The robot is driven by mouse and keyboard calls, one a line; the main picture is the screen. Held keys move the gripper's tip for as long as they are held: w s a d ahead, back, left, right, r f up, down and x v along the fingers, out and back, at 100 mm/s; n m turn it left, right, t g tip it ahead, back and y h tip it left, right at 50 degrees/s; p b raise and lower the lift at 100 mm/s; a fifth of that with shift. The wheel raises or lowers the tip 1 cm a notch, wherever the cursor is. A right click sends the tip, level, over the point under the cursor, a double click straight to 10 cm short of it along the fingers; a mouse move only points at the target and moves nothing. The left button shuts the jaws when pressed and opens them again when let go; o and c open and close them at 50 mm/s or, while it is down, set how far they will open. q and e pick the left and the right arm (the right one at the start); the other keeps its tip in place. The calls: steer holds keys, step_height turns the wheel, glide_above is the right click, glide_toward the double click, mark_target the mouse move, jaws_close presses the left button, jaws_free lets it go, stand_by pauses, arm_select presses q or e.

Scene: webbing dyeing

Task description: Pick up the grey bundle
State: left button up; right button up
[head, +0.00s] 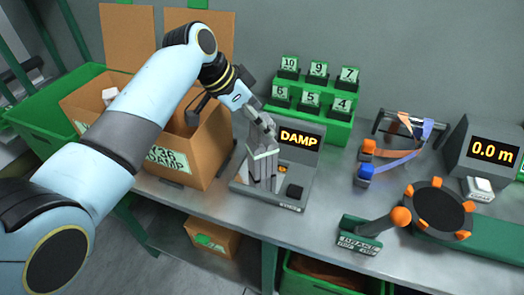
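The grey bundle (263,163) is a pale grey, upright stack of folded webbing. It stands at the left part of the metal tester (302,172), whose display reads DAMP. My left gripper (266,128) comes down from the upper left, with its fingertips at the top of the bundle. The fingers overlap the bundle's top edge, so I cannot tell whether they are closed on it or just above it. My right gripper is not in view.
A cardboard box (205,150) labelled DAMP stands left of the tester. Green numbered card holders (312,95) stand behind it. A brake lever (385,228), a round dark turntable (438,208) and a 0.0 m display (490,150) are on the right. Orange and blue straps (400,150) lie between.

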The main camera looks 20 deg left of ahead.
arm_select(q)
steer(key=shift+x, duration=1)
steer(key=shift+c, duration=0.4)
jaws_close()
